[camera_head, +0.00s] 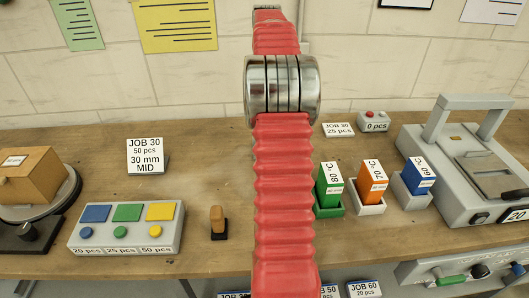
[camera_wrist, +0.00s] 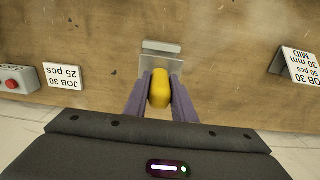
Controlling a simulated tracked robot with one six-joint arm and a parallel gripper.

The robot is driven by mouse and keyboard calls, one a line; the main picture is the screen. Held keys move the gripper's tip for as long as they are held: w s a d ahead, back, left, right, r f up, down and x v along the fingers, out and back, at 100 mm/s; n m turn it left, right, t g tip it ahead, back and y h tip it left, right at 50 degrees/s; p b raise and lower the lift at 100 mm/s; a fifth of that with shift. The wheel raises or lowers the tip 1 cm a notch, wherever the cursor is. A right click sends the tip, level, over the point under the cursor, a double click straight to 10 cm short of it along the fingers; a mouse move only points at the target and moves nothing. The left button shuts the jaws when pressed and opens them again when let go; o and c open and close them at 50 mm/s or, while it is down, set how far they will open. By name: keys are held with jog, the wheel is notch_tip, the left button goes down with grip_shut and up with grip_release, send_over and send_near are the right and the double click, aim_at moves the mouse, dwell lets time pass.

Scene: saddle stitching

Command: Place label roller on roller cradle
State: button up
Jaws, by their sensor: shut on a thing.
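In the wrist view my gripper (camera_wrist: 160,97) has its two purple fingers closed on a yellow rounded piece, which I take to be the label roller (camera_wrist: 160,86). A grey metal bracket, likely the roller cradle (camera_wrist: 161,47), is on the wooden bench just beyond the fingertips. The roller's far end is close to the bracket's near side; I cannot tell whether they touch. In the head view my red arm hides the gripper, the roller and the bracket.
Cards on the bench (camera_head: 115,190) flank the spot: a JOB 30 25 pcs card (camera_head: 338,130) and a JOB 30 50 pcs card (camera_head: 145,155). A red-button box (camera_head: 374,122), coloured blocks in holders (camera_head: 372,183) and a grey press (camera_head: 465,150) stand to the right. A button panel (camera_head: 126,230) is left.

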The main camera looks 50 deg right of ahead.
dwell(0.3)
jog(key=shift+f, duration=3.1)
jog(key=shift+f, duration=1.85)
jog(key=shift+f, duration=0.15)
jog(key=o, duration=1.1)
jog(key=shift+c, duration=0.2)
notch_tip(320, 180, up, 12)
jog(key=shift+r, duration=0.1)
